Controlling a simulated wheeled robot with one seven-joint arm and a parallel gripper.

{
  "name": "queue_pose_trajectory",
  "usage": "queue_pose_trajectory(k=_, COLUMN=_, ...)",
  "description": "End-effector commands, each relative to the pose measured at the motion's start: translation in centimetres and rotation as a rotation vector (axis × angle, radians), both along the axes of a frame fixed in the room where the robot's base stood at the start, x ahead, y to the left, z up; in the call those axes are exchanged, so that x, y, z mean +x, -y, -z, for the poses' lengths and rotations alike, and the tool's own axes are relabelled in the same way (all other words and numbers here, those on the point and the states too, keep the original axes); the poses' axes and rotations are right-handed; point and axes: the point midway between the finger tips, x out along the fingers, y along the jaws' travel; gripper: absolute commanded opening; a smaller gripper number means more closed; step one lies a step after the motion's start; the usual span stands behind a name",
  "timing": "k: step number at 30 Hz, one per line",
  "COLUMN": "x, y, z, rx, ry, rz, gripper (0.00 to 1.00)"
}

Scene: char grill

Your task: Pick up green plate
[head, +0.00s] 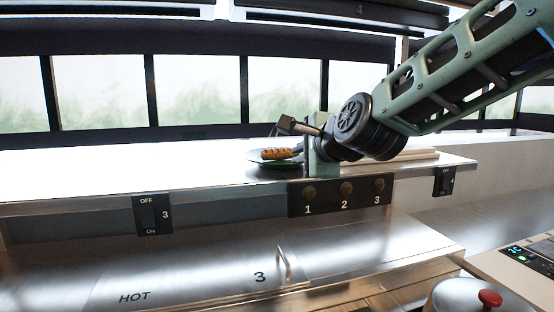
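The green plate (258,159) lies on the steel shelf left of my arm's end, with a browned, grill-marked piece of food (279,154) on it. My gripper (300,155) is at the plate's right side, at about the same height as the shelf top. The fingers are small and partly hidden by the wrist and a pale green part, so I cannot tell whether they are open or touching the plate's rim. The right part of the plate is hidden behind the gripper.
The steel shelf (100,172) runs across the view, with a light board (415,155) on it behind my wrist. Below are the numbered knobs (346,189), a switch (153,214) and a HOT lid with a handle (285,262). A red-knobbed lid (489,298) stands lower right. The shelf's left is clear.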

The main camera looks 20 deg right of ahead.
Motion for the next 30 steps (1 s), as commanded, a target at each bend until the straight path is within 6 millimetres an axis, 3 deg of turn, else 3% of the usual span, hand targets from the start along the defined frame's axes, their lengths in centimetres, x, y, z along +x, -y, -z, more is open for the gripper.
queue_pose_trajectory(k=12, x=5.6, y=-0.8, z=2.1, rx=0.0, ry=-0.003, rz=-0.003, gripper=0.09)
queue_pose_trajectory(k=22, x=7.4, y=-0.9, z=2.9, rx=-0.002, ry=-0.001, rz=-0.003, gripper=0.09)
queue_pose_trajectory(k=30, x=10.6, y=-1.2, z=4.3, rx=0.0, ry=-0.003, rz=-0.003, gripper=0.09)
